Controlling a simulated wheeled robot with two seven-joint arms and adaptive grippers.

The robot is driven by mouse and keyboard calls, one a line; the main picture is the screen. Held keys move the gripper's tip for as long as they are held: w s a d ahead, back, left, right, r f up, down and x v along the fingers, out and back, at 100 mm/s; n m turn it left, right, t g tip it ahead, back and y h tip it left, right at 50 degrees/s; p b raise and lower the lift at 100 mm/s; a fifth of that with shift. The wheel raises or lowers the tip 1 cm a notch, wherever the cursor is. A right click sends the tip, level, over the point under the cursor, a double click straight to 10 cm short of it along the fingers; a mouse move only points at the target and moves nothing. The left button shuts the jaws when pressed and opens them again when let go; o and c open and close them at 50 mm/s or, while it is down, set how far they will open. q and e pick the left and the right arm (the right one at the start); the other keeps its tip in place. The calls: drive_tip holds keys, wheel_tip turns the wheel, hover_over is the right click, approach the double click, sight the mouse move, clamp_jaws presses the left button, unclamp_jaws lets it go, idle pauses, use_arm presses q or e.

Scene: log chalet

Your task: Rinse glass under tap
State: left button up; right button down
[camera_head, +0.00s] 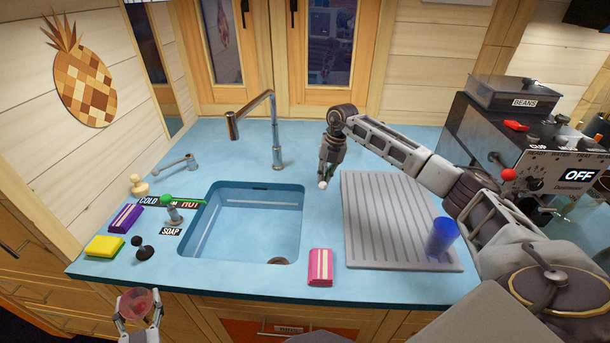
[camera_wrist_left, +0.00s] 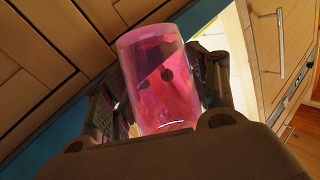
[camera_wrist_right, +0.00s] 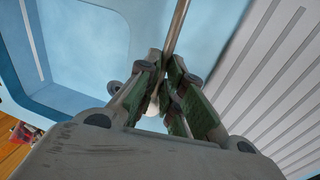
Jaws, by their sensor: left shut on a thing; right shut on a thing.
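My left gripper (camera_head: 138,318) is shut around a clear glass with a pink-red tint (camera_head: 137,303), low in front of the counter's front edge at left. In the left wrist view the glass (camera_wrist_left: 158,75) stands between the fingers, slightly tilted. The metal tap (camera_head: 277,130) rises behind the sink (camera_head: 250,225); its spout points left, and no water stream shows. The lever is mostly hidden in the head view.
A blue glass (camera_head: 441,238) stands on the ribbed drainboard (camera_head: 385,215). A pink sponge (camera_head: 320,267) lies at the front edge. Purple (camera_head: 126,218) and yellow (camera_head: 104,246) sponges and a soap dispenser (camera_head: 175,214) sit left of the sink. A coffee machine (camera_head: 530,140) stands at right.

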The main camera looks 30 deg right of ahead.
drive_tip(key=shift+w+d+r+g+y+p, duration=0.1)
drive_tip(key=shift+w+r+g+y+p, duration=0.2)
drive_tip(key=shift+r+p, duration=0.35)
drive_tip(key=shift+s, duration=0.1)
drive_tip(key=c, duration=1.5)
unclamp_jaws()
drive_tip(key=shift+f, duration=0.1)
drive_tip(key=shift+c, duration=0.2)
drive_tip(key=v, duration=1.2)
